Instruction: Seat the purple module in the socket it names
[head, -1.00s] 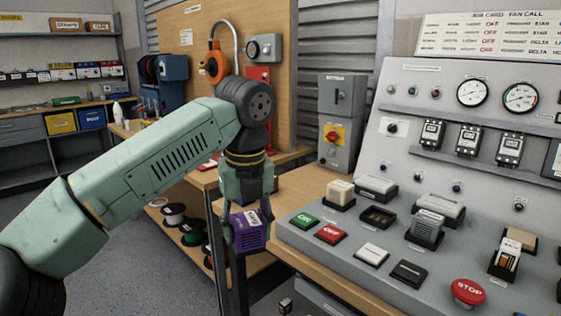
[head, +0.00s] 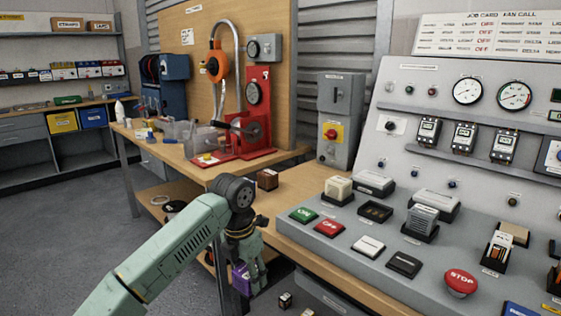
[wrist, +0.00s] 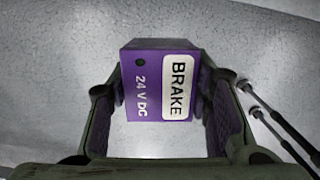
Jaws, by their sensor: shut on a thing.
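The purple module (wrist: 160,88) is between the fingers of my gripper (wrist: 165,110) in the wrist view. Its face reads "BRAKE" on a white label and "24 V DC". In the head view the module (head: 241,279) is partly hidden by my gripper (head: 250,275), which hangs low in front of the wooden bench, below the bench top. On the sloped grey console an empty dark socket (head: 375,211) sits behind the green ON and red OFF buttons. Other sockets there hold modules. I cannot read the socket labels.
The red STOP button (head: 460,282) is at the console's front right. A red machine (head: 240,130) with a wheel stands on the wooden bench (head: 285,180). Small objects (head: 286,299) lie low beside the gripper. Grey floor (head: 85,215) is open at left.

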